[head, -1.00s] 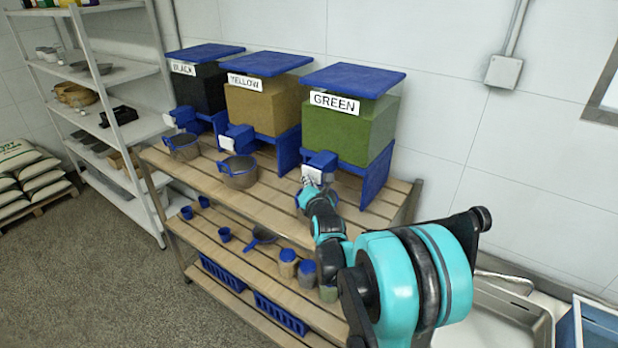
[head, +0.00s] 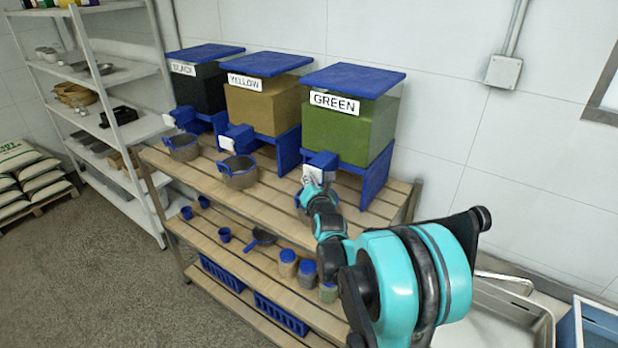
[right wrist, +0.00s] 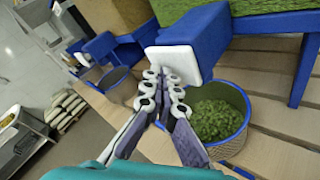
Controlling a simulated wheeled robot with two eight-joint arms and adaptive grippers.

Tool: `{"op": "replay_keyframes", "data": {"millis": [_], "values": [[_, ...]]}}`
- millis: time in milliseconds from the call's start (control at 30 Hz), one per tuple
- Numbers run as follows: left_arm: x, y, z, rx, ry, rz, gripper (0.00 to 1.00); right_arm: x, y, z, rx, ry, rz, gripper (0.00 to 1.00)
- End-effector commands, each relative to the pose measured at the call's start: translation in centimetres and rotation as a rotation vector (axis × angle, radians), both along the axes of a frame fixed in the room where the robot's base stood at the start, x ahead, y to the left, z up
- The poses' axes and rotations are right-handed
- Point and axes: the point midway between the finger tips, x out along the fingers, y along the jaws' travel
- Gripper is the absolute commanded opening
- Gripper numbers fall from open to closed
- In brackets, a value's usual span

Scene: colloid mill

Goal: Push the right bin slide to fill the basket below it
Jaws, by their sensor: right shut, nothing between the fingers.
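The right bin (head: 355,125), labelled GREEN, is see-through with green material inside. Its blue slide (head: 322,160) has a white front plate (head: 312,174), which also shows in the right wrist view (right wrist: 172,62). My right gripper (head: 314,185) is shut and empty, with its fingertips (right wrist: 162,80) at the plate's face, seemingly touching it. The basket (right wrist: 228,145) with a blue rim stands below the slide and holds green material (right wrist: 212,118). In the head view my gripper and arm mostly hide this basket. My left gripper is not in view.
A yellow bin (head: 265,108) and a black bin (head: 200,90) stand to the left, each with a basket below. The wooden shelf (head: 205,172) bears them. Cups and jars are on the lower shelf. A metal sink (head: 500,325) is at the lower right.

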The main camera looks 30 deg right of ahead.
Motion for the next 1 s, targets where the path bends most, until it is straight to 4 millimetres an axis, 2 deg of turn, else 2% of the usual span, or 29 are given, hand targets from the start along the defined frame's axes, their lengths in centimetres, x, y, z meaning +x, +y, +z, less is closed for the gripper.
{"op": "replay_keyframes", "data": {"millis": [400, 833, 1000], "values": [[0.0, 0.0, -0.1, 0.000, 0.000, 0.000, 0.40, -0.9, 2.2, 0.0, -0.001, 0.000, 0.000, 0.00], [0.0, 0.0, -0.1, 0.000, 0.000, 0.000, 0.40, -1.1, 2.5, 0.0, -0.001, 0.000, 0.001, 0.00], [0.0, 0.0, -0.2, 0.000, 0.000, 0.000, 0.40, -1.5, 3.7, 0.0, -0.002, 0.002, 0.002, 0.00]]}}
